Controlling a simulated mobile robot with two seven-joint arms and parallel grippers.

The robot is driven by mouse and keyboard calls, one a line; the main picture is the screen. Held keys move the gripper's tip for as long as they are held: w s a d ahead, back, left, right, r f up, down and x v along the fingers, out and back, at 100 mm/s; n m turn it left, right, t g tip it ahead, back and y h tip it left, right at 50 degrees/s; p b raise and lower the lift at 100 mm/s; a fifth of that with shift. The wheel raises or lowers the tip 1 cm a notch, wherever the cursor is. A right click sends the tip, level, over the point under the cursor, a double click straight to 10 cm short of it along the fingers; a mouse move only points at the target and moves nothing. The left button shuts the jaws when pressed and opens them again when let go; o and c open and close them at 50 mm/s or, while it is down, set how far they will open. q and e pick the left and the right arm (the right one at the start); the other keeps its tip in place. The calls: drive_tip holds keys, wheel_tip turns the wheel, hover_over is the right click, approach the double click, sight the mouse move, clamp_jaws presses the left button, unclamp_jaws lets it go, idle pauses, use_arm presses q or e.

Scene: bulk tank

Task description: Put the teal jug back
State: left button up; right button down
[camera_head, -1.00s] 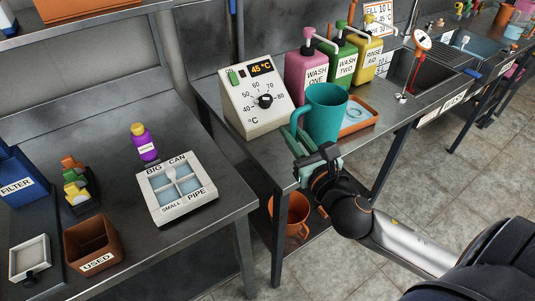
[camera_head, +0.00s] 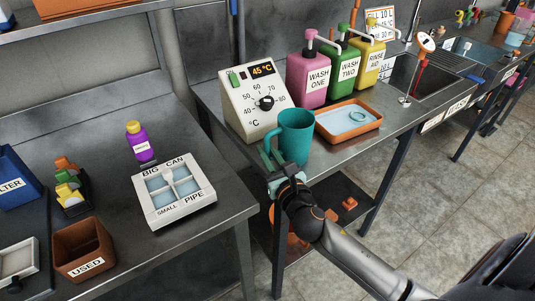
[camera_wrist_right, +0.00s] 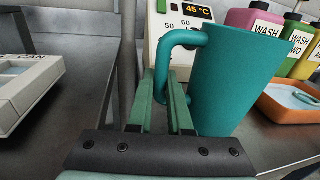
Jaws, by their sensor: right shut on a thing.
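The teal jug (camera_head: 295,138) is upright near the front edge of the metal counter, in front of the temperature box. I cannot tell whether its base touches the counter. My right gripper (camera_head: 274,167) is shut on the jug's handle, on its left side. In the right wrist view, the green fingers (camera_wrist_right: 162,105) close at the handle, with the jug (camera_wrist_right: 238,80) to their right. My left gripper is not in view.
The temperature box (camera_head: 257,102) reads 45 °C.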

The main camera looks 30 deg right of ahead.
drive_tip(key=c, duration=1.3)
unclamp_jaws()
drive_tip(key=shift+f, duration=0.15)
drive_tip(key=o, duration=0.5)
drive_tip(key=shift+c, duration=0.2)
drive_tip(key=shift+r, duration=0.35)
drive_tip(key=s+a+b, duration=0.1)
drive_tip(key=s, duration=1.1)
drive_tip(key=s+a+f+m+g+y, duration=0.1)
drive_tip(key=s+a+f+m+g, duration=0.2)
drive_tip(key=f+m, duration=0.5)
drive_tip(key=s+a+f+m+g+y, duration=0.2)
drive_tip(key=f+m, duration=0.7)
drive_tip(key=m, duration=0.5)
drive_tip(key=s+a+f+m+g+y, duration=0.2)
drive_tip(key=s+a+f+m, duration=0.3)
drive_tip(key=f+m, duration=0.4)
drive_tip(key=shift+a+f+m+g, duration=0.25)
drive_tip(key=shift+a+m+g, duration=0.05)
drive_tip(key=shift+m+g, duration=0.55)
